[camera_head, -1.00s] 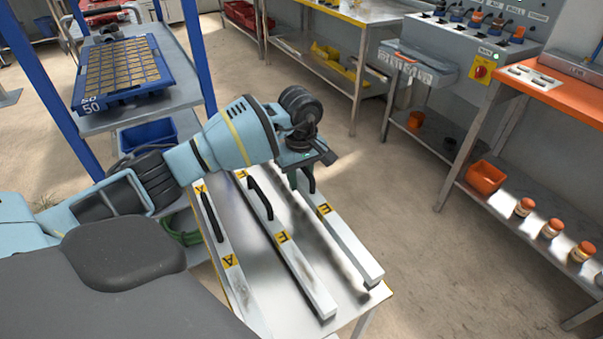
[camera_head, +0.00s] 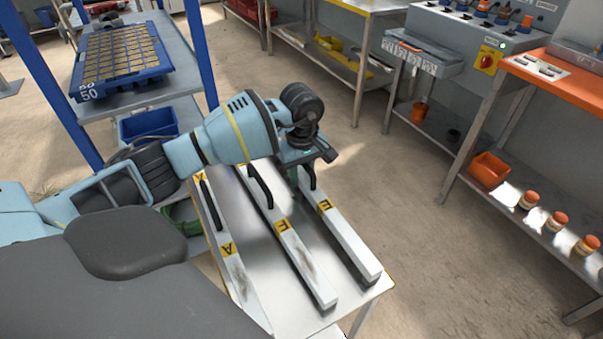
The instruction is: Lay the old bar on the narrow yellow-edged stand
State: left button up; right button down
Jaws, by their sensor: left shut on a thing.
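Three long pale bars with black handles lie side by side on a narrow metal stand (camera_head: 368,300) with a thin yellow edge at its corner. The left bar (camera_head: 242,283) carries yellow A labels. The right bar appears to rest on the stand. My right gripper is out of view.
A blue-framed rack with a blue seed tray (camera_head: 122,68) and blue bin (camera_head: 148,127) stands at left. An orange-topped bench (camera_head: 562,88) with jars and an orange bin (camera_head: 489,170) is at right. A steel table (camera_head: 366,9) is behind. Open floor lies between.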

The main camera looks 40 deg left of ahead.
pick_arm(q)
jog(key=shift+d+r, duration=0.1)
jog(key=shift+d, duration=0.1)
jog(key=shift+f, duration=0.2)
dwell(0.5)
jog(key=o, duration=1.1)
jog(key=shift+s, duration=0.1)
jog(key=shift+r, duration=3.9)
